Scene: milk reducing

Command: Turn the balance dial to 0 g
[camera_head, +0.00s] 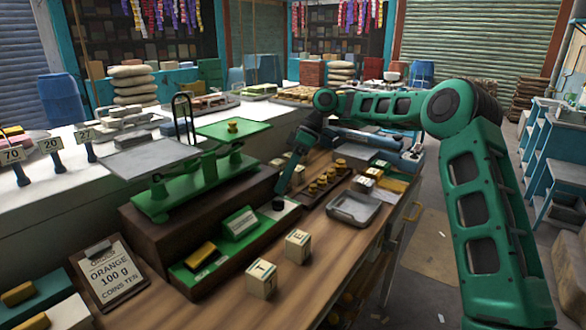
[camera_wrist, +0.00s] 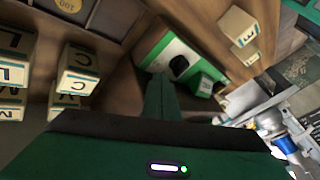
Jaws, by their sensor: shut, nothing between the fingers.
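The balance (camera_head: 195,190) is green and stands on a dark wooden base, with a grey left pan (camera_head: 150,155) and a green right pan (camera_head: 230,129). A brass weight (camera_head: 232,126) sits on the right pan. A small black knob, apparently the dial (camera_head: 278,206), is at the right end of the base. The wrist view shows the black dial (camera_wrist: 179,66) on a green and white panel. My gripper (camera_head: 282,190) points down close to the dial; its shut, empty fingers (camera_wrist: 161,80) appear beside it. Contact and the dial's reading cannot be made out.
Lettered cubes (camera_head: 262,279) stand in front of the base. A grey tray (camera_head: 354,207) and a rack of brass weights (camera_head: 322,183) lie to the right. Bare wood shows along the table's front.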

